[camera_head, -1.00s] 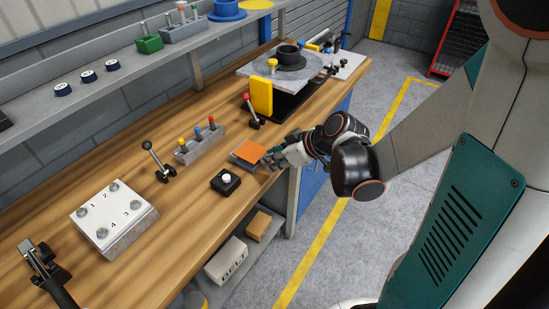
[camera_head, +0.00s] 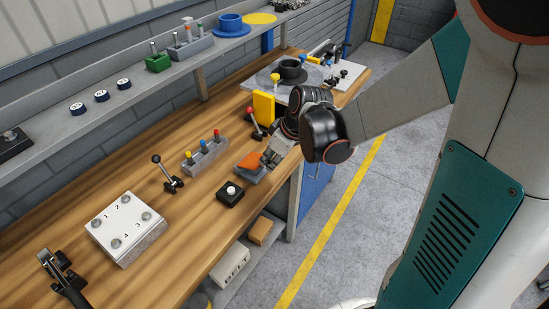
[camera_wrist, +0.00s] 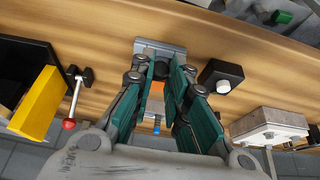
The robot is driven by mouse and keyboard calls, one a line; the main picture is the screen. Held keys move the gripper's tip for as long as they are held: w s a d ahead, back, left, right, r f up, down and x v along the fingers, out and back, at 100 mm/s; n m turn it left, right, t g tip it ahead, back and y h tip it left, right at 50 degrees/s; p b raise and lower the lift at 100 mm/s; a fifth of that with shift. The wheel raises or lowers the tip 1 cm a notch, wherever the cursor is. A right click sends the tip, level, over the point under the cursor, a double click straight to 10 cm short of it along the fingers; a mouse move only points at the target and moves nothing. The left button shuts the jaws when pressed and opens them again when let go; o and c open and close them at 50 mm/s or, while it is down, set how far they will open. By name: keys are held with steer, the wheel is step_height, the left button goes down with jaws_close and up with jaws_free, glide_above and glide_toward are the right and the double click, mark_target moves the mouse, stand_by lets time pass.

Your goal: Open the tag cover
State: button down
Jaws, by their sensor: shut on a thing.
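The orange tag cover (camera_head: 249,159) sits on a small grey base (camera_head: 252,174) near the bench's front edge. In the head view it looks tilted up from the base, and my gripper (camera_head: 268,158) is at its right edge, partly hiding it. In the wrist view, a part of the orange cover (camera_wrist: 155,103) shows between the green fingers of my gripper (camera_wrist: 165,72), with the grey base (camera_wrist: 176,48) beyond the tips. My gripper is shut on the cover. The exact contact is hard to see.
A black button box (camera_head: 230,194) stands close by on the front side. A block with coloured pegs (camera_head: 205,155), a red-knobbed lever (camera_head: 252,121) and a yellow block (camera_head: 264,108) stand around. A numbered white box (camera_head: 125,228) is farther left. Bare wood lies between them.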

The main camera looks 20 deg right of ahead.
steer(key=w+r+g+h+p, duration=0.1)
steer(key=w+a+r+g+h, duration=0.1)
steer(key=w+a+r+g+p, duration=0.1)
steer(key=r, duration=0.1)
steer(key=shift+g+h+p, duration=0.35)
steer(key=shift+g+h, duration=0.05)
steer(key=w+a+r+p, duration=0.1)
steer(key=w+a+r, duration=0.1)
steer(key=w+a, duration=0.2)
steer(key=shift+w+a, duration=0.4)
steer(key=shift+w, duration=0.65)
steer(key=shift+r, duration=0.1)
steer(key=c, duration=1.5)
jaws_free()
steer(key=shift+w, duration=0.1)
step_height(320, 180, up, 12)
steer(key=shift+r, duration=0.1)
